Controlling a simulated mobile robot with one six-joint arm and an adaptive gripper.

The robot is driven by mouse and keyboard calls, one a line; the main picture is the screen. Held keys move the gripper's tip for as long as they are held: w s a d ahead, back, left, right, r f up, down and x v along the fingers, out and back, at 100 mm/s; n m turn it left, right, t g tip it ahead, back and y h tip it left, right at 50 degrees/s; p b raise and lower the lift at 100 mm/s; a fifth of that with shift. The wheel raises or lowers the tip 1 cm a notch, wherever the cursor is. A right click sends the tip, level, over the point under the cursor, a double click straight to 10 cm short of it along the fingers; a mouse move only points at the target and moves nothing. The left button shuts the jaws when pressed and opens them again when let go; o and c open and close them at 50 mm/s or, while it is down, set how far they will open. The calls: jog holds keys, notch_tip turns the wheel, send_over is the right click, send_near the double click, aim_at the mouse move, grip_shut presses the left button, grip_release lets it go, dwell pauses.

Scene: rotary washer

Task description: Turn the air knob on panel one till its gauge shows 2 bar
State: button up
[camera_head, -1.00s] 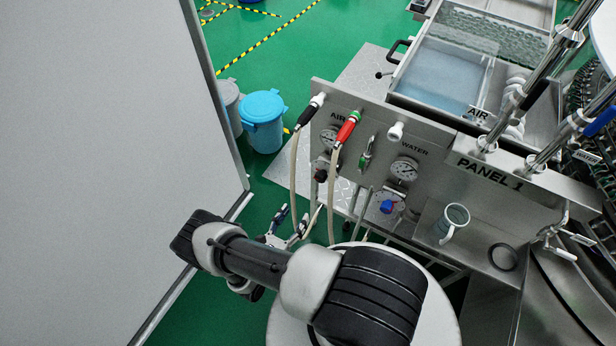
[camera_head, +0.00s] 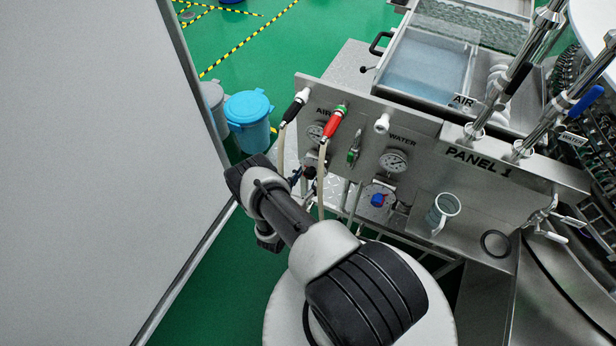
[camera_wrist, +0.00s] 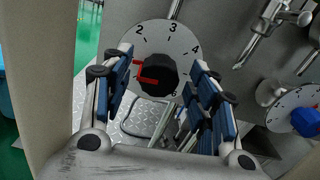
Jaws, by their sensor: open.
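The black air knob (camera_wrist: 158,74) with a red pointer sits on a round numbered dial (camera_wrist: 160,36) in the wrist view. The red pointer is toward the dial's left side, below the 2. My gripper (camera_wrist: 162,66) is open, one finger on each side of the knob; I cannot tell if they touch it. In the head view the knob (camera_head: 309,172) is small and dark, below the air gauge (camera_head: 316,132) on panel one (camera_head: 465,157). The gauge's needle is too small to read. My gripper is close to the knob there, partly hidden by my arm.
A blue water knob (camera_wrist: 306,122) is to the right, below the water gauge (camera_head: 393,161). Black and red hose fittings (camera_head: 333,121) with hanging hoses are near the air gauge. A large grey wall (camera_head: 95,180) fills the left.

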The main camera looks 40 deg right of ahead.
jog(key=shift+w+d, duration=0.15)
jog(key=shift+d, duration=0.25)
jog(key=shift+c, duration=0.3)
jog(key=c, duration=1)
jog(key=shift+m, duration=0.3)
jog(key=m+b, duration=0.1)
jog(key=m, duration=0.3)
jog(key=shift+m+b, duration=0.3)
jog(key=shift+b, duration=0.05)
jog(key=shift+m+b, duration=0.35)
jog(key=shift+m, duration=1.95)
